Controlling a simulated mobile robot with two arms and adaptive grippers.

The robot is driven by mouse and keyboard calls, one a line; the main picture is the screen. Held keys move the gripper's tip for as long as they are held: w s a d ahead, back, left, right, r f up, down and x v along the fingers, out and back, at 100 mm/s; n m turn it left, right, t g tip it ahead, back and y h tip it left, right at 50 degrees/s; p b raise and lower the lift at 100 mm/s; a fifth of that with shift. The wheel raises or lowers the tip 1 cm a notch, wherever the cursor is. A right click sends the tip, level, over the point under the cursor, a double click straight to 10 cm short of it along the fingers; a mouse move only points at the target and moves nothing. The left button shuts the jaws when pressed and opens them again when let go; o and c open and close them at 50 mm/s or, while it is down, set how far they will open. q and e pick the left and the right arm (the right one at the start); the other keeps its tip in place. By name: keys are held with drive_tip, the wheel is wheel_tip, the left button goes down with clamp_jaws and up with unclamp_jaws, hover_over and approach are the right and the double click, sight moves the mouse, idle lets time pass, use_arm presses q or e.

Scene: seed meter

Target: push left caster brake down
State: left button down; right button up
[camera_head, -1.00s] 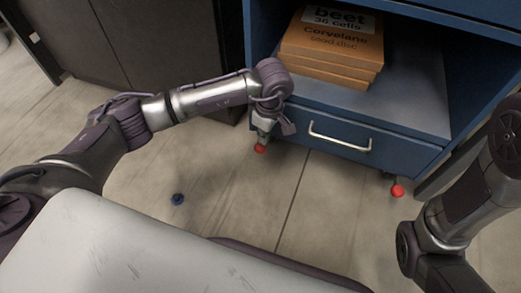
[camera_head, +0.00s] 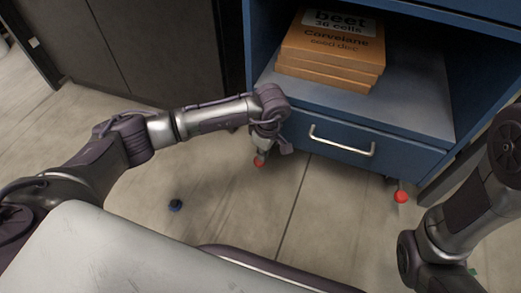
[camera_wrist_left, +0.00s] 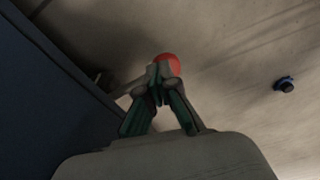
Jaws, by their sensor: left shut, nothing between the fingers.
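The left caster brake is a red pedal (camera_head: 258,163) low at the cabinet's left front corner. It also shows in the left wrist view (camera_wrist_left: 169,63), just beyond the fingertips. My left gripper (camera_head: 261,155) points down, shut and empty, right at the red pedal. In the left wrist view its fingertips (camera_wrist_left: 158,72) overlap the pedal's edge; I cannot tell whether they touch. The caster wheel behind is mostly hidden. A second red pedal (camera_head: 401,197) sits at the right front caster. My right gripper is not in view; only its arm shows at the right.
The blue cabinet has a closed drawer with a pale handle (camera_head: 342,141). Orange boxes (camera_head: 330,50) are stacked on its shelf. A dark cabinet (camera_head: 150,45) stands left.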

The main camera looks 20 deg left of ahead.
use_arm(q)
drive_tip(key=shift+f, duration=0.35)
drive_tip(key=d, duration=0.1)
drive_tip(key=d+p, duration=0.1)
drive_tip(key=r, duration=0.1)
drive_tip(key=shift+s+d, duration=0.35)
drive_tip(key=shift+d, duration=0.05)
wheel_tip(320, 180, up, 12)
drive_tip(key=d, duration=0.1)
drive_tip(key=shift+s, duration=0.15)
drive_tip(key=shift+d, duration=0.15)
idle(0.5)
